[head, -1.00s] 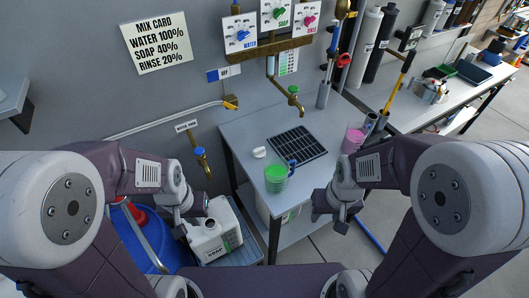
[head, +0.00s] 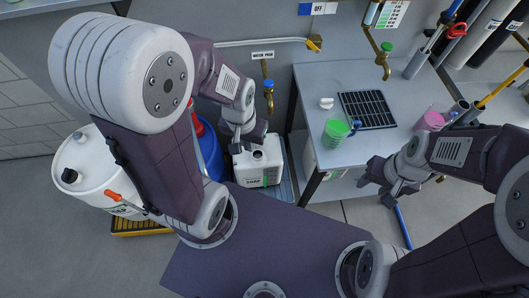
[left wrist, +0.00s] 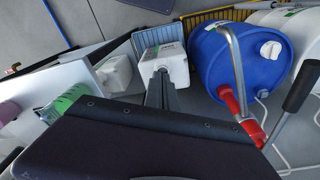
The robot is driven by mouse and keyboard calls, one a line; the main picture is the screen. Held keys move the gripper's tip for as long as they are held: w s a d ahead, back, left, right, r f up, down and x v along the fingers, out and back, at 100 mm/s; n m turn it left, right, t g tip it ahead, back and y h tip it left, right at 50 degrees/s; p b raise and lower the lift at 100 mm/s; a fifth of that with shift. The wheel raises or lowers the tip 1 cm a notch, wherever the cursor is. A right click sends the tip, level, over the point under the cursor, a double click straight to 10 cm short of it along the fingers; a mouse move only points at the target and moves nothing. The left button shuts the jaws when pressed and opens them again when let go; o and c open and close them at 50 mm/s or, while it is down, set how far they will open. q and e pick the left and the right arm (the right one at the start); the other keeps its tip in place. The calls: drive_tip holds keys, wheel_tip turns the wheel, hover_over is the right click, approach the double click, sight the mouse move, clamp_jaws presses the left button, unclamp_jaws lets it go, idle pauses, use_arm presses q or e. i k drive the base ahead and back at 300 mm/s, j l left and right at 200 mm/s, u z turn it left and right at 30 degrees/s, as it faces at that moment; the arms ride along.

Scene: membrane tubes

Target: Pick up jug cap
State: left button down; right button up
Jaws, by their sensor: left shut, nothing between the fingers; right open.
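A small white object (head: 326,103), which looks like the jug cap, lies on the grey bench (head: 312,80) left of the black grate. The white soap jug (head: 259,170) stands low beside the bench with a dark open mouth on top; it also shows in the left wrist view (left wrist: 172,62). My left gripper (head: 238,147) is shut and empty, just above and behind the jug in the head view. In the left wrist view its fingers (left wrist: 161,74) overlap the jug's near side; contact cannot be told. My right gripper (head: 388,198) is open and empty at the bench's front right.
A green cup (head: 335,132) stands at the bench's front edge, near the black grate (head: 367,109). A pink cup (head: 432,121) is further right. A brass tap (head: 268,92) hangs above the jug. A blue drum (head: 209,150) stands left of it.

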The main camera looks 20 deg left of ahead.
sight(325, 104)
drive_tip(key=l+u, duration=0.35)
drive_tip(key=l, duration=0.5)
drive_tip(key=l+u, duration=0.4)
drive_tip(key=l, duration=0.45)
drive_tip(key=i+l+u, duration=0.4)
drive_tip(key=l, duration=0.25)
drive_tip(key=i+l+u, duration=0.45)
drive_tip(key=l, duration=0.3)
drive_tip(key=i, duration=0.05)
